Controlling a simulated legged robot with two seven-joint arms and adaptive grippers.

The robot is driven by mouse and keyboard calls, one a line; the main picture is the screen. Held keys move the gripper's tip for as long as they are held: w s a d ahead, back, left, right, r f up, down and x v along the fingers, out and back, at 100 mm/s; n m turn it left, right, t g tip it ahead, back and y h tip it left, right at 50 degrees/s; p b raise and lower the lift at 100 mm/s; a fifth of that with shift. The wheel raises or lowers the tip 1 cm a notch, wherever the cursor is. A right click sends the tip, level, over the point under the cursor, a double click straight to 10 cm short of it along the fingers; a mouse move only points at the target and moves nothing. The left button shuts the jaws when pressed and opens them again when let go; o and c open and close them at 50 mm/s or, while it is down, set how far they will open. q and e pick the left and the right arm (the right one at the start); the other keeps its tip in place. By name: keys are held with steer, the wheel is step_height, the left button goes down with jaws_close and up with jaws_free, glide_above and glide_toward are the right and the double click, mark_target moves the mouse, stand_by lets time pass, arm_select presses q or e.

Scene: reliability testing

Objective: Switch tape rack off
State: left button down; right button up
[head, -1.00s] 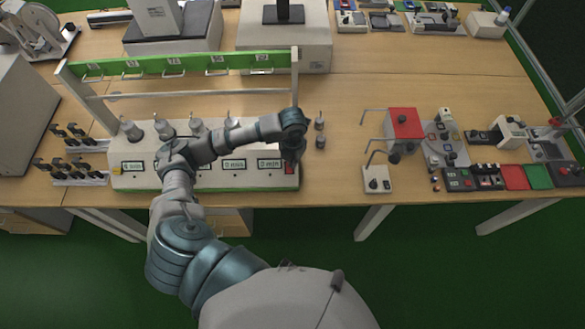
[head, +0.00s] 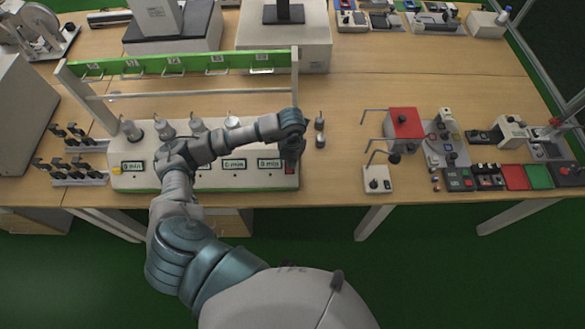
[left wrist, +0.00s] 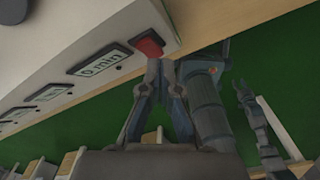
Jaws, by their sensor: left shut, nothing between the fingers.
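The tape rack (head: 210,180) is a long white unit on the table at the left, with small displays along its front that read "0 min". A red switch (left wrist: 150,45) sits at the right end of its front beside the last display (left wrist: 100,63); it also shows in the head view (head: 290,168). My left gripper (left wrist: 165,66) is shut and empty, its fingertips close below the red switch; contact cannot be made out. In the head view, my left gripper (head: 289,160) partly covers that end. A slim claw-like part (left wrist: 243,92), possibly my right gripper, shows small at right.
A green bar with numbered tags (head: 180,63) spans above the rack. A white box with a lever (head: 377,179) and a red box (head: 404,123) stand further right. Bare table lies between.

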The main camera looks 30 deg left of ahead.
mark_target(289, 169)
arm_select(q)
steer(key=shift+a+f, duration=0.3)
steer(key=shift+a, duration=0.2)
steer(key=shift+a+f, duration=0.3)
steer(key=shift+a, duration=0.2)
steer(key=shift+d+f+b, duration=0.1)
steer(key=shift+d+b, duration=0.35)
steer(key=shift+d, duration=0.4)
steer(key=shift+a+f, duration=0.45)
steer(key=shift+a, duration=0.25)
steer(key=shift+d+f+b, duration=0.25)
steer(key=shift+d+b, duration=0.25)
steer(key=shift+d, duration=0.05)
arm_select(e)
step_height(289, 169, down, 2)
steer(key=shift+s+a, duration=0.15)
arm_select(q)
steer(key=shift+f, duration=0.1)
steer(key=shift+a, duration=0.25)
arm_select(e)
steer(key=shift+a+r, duration=0.1)
steer(key=shift+a, duration=0.05)
